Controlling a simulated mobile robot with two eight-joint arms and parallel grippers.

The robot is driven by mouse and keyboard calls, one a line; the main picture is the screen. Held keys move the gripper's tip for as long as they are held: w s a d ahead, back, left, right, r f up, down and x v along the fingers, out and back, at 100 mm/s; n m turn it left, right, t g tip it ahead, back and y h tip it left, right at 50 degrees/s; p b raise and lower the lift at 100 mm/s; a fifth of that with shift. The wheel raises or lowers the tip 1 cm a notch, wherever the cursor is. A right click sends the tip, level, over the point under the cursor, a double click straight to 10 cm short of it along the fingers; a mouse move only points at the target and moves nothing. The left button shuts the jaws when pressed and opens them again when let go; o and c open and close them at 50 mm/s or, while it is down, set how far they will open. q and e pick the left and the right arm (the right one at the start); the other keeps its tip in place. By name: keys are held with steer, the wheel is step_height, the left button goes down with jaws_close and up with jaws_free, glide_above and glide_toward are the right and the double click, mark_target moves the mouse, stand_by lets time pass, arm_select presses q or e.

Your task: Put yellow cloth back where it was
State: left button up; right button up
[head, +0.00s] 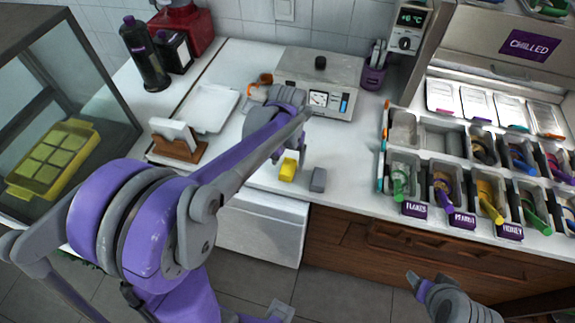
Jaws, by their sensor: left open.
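A small yellow block-shaped item (288,169), which looks like the folded yellow cloth, sits near the front edge of the white counter (262,178). A similar small grey block (318,180) lies just to its right. My left arm reaches over the counter, and its open gripper (290,151) is just behind and above the yellow item, partly hidden by the wrist. I cannot tell whether they touch. Part of my right gripper (418,284) shows at the lower right, away from the counter top; its jaw opening is unclear.
A white tray (209,108), a napkin holder (178,147) and a metal appliance (320,75) stand on the counter. Topping bins with colored utensils (399,180) fill the right side. A glass case (95,70) holding a yellow tray (50,160) stands at left.

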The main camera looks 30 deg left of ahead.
mark_target(287, 167)
arm_select(q)
step_height(287, 167, up, 8)
steer(key=s+d+f+m+t, duration=0.1)
steer(key=s+d+f+t, duration=0.1)
steer(key=s, duration=0.5)
steer(key=s+d+f+m+t, duration=0.1)
steer(key=s+d+f+t, duration=0.1)
steer(key=s, duration=0.5)
steer(key=d+t, duration=0.1)
steer(key=d, duration=0.1)
steer(key=shift+s+d+f+m+t+p, duration=0.25)
steer(key=shift+d+f+m+t+p, duration=0.05)
steer(key=shift+d+f, duration=0.1)
